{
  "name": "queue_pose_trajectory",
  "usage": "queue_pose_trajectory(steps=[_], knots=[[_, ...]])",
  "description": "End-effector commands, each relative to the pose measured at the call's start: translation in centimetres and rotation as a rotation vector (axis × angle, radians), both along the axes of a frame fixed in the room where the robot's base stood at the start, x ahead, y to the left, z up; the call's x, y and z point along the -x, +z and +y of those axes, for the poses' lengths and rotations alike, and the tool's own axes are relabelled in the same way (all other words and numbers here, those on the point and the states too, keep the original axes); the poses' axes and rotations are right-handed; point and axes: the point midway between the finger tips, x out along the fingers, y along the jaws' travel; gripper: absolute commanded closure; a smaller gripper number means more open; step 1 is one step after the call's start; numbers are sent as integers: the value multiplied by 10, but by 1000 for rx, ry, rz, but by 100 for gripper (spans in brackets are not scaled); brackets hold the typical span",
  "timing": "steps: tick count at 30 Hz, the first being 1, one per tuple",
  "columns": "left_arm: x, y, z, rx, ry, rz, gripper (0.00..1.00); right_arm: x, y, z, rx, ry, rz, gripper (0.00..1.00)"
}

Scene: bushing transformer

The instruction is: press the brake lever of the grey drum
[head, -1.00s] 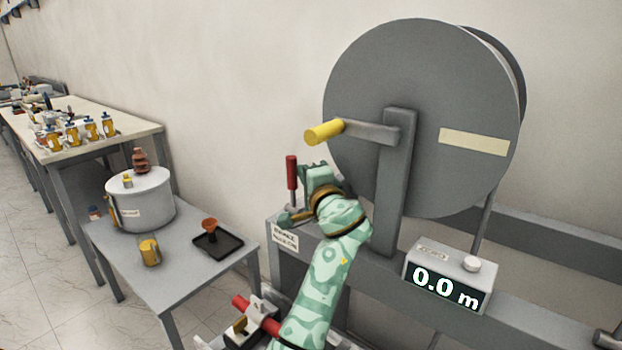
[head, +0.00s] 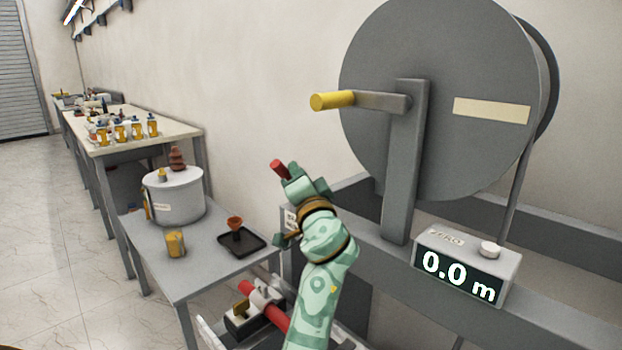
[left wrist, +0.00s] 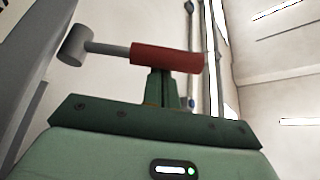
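The grey drum (head: 440,80) stands at the right in the head view, on a grey frame with a yellow-handled crank (head: 332,100). The brake lever's red handle (head: 279,169) shows just beyond my left gripper (head: 291,180), tilted; its lower part is hidden. In the left wrist view the red handle (left wrist: 166,57) lies across the ends of the left gripper's fingers (left wrist: 162,88), with its grey rod (left wrist: 108,48) to the left. The fingers are close together and look shut; the handle hides their tips, and contact is hard to confirm. My right gripper is out of view.
A counter box (head: 466,265) reading 0.0 m sits on the frame right of my left arm. A low grey table at left holds a pot (head: 174,195), a yellow cup (head: 175,243) and a black tray (head: 241,241). A red bar (head: 265,306) lies below.

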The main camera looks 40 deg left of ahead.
Motion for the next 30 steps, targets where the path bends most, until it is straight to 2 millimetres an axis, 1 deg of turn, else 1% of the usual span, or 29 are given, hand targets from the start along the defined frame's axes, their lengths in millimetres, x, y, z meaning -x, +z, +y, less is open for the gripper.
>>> queue_pose_trajectory(steps=[1, 4, 12, 30], knots=[[3, -3, 1, 1, 2, 0, 100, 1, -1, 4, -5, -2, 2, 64], [9, -5, 1, 1, 2, 1, 100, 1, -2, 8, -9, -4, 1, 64], [17, -12, 2, 0, 3, 3, 100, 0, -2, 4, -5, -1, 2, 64], [19, -18, 2, 2, 4, 7, 100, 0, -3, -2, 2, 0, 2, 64]])
